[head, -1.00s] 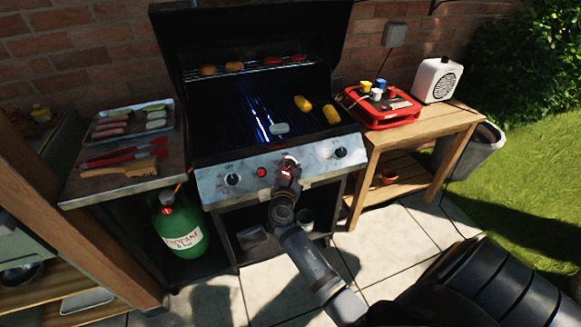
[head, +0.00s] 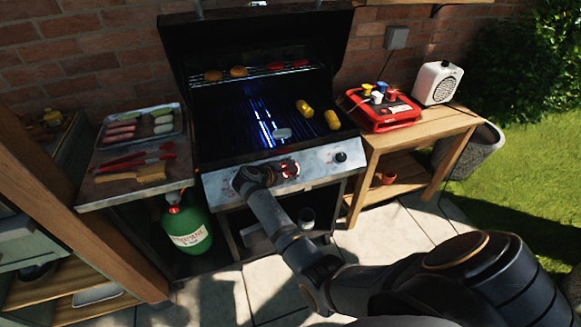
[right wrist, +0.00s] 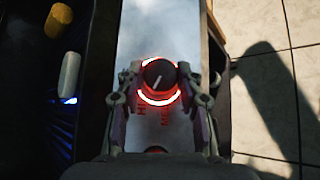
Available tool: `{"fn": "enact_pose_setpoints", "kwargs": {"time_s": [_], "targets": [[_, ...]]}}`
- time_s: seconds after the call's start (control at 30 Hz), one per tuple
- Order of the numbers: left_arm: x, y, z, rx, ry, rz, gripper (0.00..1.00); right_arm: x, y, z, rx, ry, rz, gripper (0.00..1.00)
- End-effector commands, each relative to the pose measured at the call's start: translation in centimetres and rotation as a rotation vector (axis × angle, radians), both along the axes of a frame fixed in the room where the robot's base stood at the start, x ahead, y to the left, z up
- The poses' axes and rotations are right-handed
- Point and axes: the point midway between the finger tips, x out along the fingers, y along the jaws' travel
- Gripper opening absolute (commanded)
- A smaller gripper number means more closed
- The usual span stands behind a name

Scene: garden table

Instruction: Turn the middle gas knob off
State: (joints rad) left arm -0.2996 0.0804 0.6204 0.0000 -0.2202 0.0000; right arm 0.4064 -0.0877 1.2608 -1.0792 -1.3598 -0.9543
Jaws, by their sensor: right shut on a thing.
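The middle gas knob (right wrist: 159,76) is dark with a white pointer line and a glowing red-white ring, centred in the right wrist view. In the head view its red glow (head: 289,169) shows on the grill's steel front panel (head: 316,165). My right gripper (right wrist: 160,78) has one finger on each side of the knob and is shut on it. In the head view my right gripper (head: 270,174) reaches it from the left, and my wrist hides the left part of the panel. The right knob (head: 340,157) is uncovered. Blue flames (head: 264,122) show under the grate. My left gripper is not in view.
Corn cobs (head: 332,119) and a pale piece of food (head: 282,134) lie on the grate. A side shelf with tongs (head: 133,158) and a brush (head: 137,175) is on the left. A green propane bottle (head: 187,232) stands below. A wooden table (head: 425,128) stands right.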

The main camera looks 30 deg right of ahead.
Motion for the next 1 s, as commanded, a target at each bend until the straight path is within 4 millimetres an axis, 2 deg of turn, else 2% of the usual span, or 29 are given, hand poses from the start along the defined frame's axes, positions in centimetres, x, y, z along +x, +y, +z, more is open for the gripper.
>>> {"fn": "enact_pose_setpoints", "kwargs": {"time_s": [0.03,0.5,1.0], "targets": [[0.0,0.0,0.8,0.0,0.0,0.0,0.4,0.1,0.0,0.5,0.031,-0.006,-0.032,0.05],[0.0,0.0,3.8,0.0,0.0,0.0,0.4,0.3,-0.4,0.7,0.337,-0.077,-0.349,0.05],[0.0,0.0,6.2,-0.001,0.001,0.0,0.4,0.4,-0.8,0.7,0.624,-0.148,-0.645,0.05]]}}
